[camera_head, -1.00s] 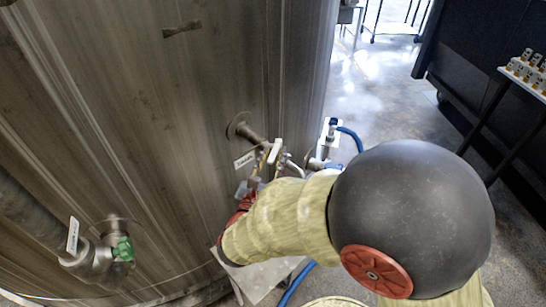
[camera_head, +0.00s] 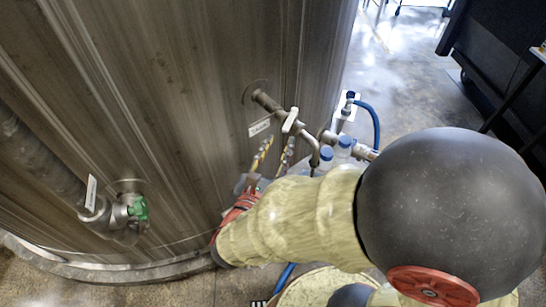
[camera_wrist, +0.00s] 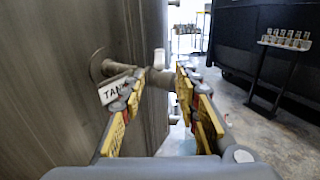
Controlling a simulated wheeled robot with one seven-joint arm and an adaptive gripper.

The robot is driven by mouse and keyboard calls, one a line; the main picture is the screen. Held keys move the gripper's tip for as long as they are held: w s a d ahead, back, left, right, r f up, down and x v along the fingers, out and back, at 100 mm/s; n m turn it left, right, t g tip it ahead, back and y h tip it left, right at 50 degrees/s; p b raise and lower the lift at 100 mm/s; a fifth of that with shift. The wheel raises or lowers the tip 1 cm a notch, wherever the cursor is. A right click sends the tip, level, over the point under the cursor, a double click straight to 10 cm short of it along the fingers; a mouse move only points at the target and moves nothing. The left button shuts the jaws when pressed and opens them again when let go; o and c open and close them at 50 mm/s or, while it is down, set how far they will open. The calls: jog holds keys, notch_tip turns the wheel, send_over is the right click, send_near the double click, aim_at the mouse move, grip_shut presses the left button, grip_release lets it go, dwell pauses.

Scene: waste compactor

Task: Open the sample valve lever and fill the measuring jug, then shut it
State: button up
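The sample valve has a white lever (camera_head: 291,120) standing up from a metal pipe (camera_head: 268,101) that leaves the tank wall. The spout (camera_head: 314,153) bends down at its right end. In the wrist view the lever (camera_wrist: 159,58) stands upright ahead of the fingertips. My gripper (camera_head: 277,147) is just below and in front of the pipe in the head view. I cannot make out the measuring jug; my arm hides the area under the spout.
A green-handled valve (camera_head: 138,208) is on the tank at left. A rack of small bottles (camera_wrist: 285,40) stands at far right.

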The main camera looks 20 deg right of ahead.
jog(key=shift+v, duration=1.9)
jog(key=s+d+f+m+g+y, duration=0.2)
jog(key=s+f+m+g+y, duration=0.3)
jog(key=s+f+m+g, duration=0.85)
jog(key=w+a+r+m+t+y, duration=0.2)
jog(key=a+r+m+t+y, duration=0.15)
jog(key=r+m+y, duration=0.55)
jog(key=d+r+m+t+h, duration=0.1)
jog(key=d+r+m+h, duration=0.1)
jog(key=d+r+m, duration=0.3)
notch_tip(320, 180, up, 3)
jog(key=shift+w+d+m+t+h, duration=0.25)
jog(key=shift+d+m+t+h, duration=0.05)
jog(key=shift+d+m, duration=0.05)
